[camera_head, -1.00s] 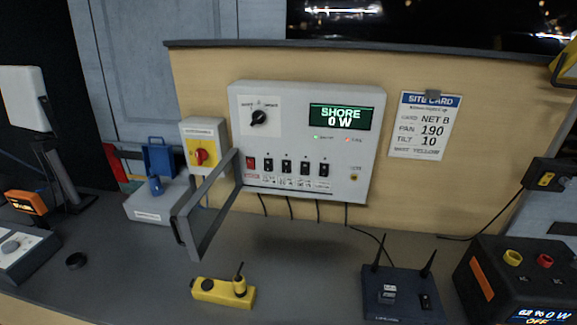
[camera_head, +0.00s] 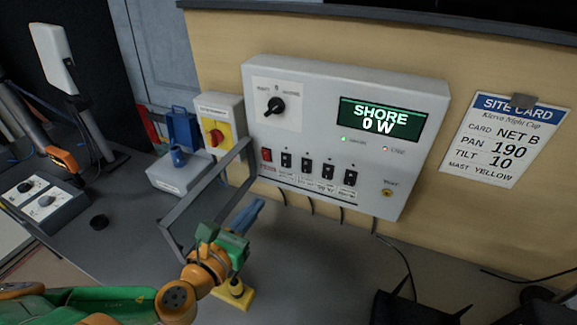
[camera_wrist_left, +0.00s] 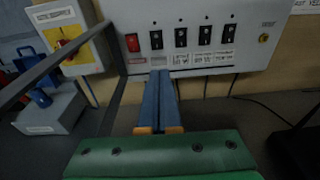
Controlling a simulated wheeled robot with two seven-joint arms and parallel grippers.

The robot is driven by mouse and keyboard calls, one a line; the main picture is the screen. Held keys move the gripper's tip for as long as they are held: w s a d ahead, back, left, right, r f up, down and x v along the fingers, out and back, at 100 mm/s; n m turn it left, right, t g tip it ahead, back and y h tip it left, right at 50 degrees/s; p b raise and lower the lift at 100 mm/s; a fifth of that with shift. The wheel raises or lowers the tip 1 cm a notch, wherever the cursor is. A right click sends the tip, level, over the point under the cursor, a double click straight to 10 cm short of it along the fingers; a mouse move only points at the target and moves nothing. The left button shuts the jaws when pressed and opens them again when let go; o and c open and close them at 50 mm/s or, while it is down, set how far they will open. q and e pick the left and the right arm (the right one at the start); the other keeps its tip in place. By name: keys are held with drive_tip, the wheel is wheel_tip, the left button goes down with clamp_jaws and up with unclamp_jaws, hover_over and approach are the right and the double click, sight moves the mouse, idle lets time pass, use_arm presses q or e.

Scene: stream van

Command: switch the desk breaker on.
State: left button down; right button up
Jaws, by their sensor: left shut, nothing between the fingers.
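The grey power panel (camera_head: 345,85) is on the wood wall, its green display reading SHORE 0 W. A red switch (camera_head: 266,155) and a row of black breaker switches (camera_head: 306,166) run along its lower edge. They also show in the left wrist view (camera_wrist_left: 181,37). The labels beneath are too small to read, so I cannot tell which is the desk breaker or its position. My left gripper (camera_head: 255,207) is shut and empty, in front of and below the row. In the left wrist view its blue fingertips (camera_wrist_left: 160,76) point up toward the leftmost black switch.
A grey hinged frame (camera_head: 180,230) stands open out from the panel, left of my gripper. A box with a red rotary switch (camera_head: 216,137) is beside the panel. A yellow device (camera_head: 238,298) lies on the desk, partly hidden by my arm. Cables hang below the panel.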

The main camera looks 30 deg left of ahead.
use_arm(q)
drive_tip(key=s, duration=0.1)
approach(285, 166)
drive_tip(key=w, duration=0.6)
drive_tip(key=shift+w+a+f+b, duration=0.1)
drive_tip(key=shift+f+b, duration=0.2)
drive_tip(key=shift+b, duration=0.05)
drive_tip(key=shift+w+f, duration=0.1)
drive_tip(key=shift+w, duration=0.25)
use_arm(e)
drive_tip(key=shift+s+f, duration=0.35)
use_arm(q)
drive_tip(key=shift+s, duration=0.1)
